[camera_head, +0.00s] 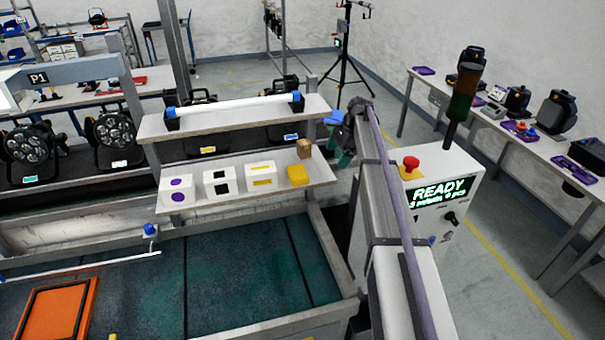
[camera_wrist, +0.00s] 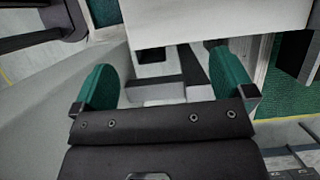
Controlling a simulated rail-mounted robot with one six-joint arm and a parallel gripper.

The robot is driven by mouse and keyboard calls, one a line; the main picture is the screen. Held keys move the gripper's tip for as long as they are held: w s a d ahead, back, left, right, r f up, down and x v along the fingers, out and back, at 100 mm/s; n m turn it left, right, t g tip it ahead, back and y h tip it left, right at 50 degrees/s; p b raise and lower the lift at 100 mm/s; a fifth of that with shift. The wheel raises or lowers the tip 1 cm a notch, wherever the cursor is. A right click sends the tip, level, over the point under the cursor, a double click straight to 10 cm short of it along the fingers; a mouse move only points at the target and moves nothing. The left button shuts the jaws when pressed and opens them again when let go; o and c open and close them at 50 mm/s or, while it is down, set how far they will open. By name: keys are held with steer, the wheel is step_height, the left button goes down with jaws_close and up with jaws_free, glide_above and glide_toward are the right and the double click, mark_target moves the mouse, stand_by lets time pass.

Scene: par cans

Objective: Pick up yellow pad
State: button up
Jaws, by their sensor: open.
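A yellow pad (camera_head: 299,175) lies at the right end of the lower white shelf (camera_head: 245,199), in the head view. Next to it is a white box with a yellow mark (camera_head: 262,176). My gripper (camera_head: 342,148) is partly visible just right of the shelves, beyond the pad and apart from it. In the wrist view, the two green fingers of my gripper (camera_wrist: 165,82) are spread wide with nothing held between them. The pad cannot be made out in the wrist view.
A brown block (camera_head: 304,149) is close behind the pad. White boxes with purple (camera_head: 176,191) and black (camera_head: 217,186) marks stand further left. The upper shelf (camera_head: 232,116) holds a white tube. A pale panel (camera_wrist: 215,20) fills much of the wrist view's top.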

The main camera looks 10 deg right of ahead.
glide_toward(299, 171)
steer(key=x, duration=0.2)
steer(key=d+x, duration=0.1)
steer(key=x, duration=0.1)
steer(key=shift+a+f, duration=0.1)
steer(key=shift+f, duration=0.4)
steer(key=b+x, duration=0.2)
steer(key=x, duration=0.1)
steer(key=b+x, duration=0.2)
steer(key=b, duration=0.1)
steer(key=shift+a+f, duration=0.2)
steer(key=shift+a, duration=0.35)
steer(key=shift+r, duration=0.25)
steer(key=shift+c, duration=0.3)
steer(key=c, duration=0.6)
steer(key=shift+c, duration=0.2)
steer(key=shift+r+p, duration=0.1)
steer(key=shift+p, duration=0.2)
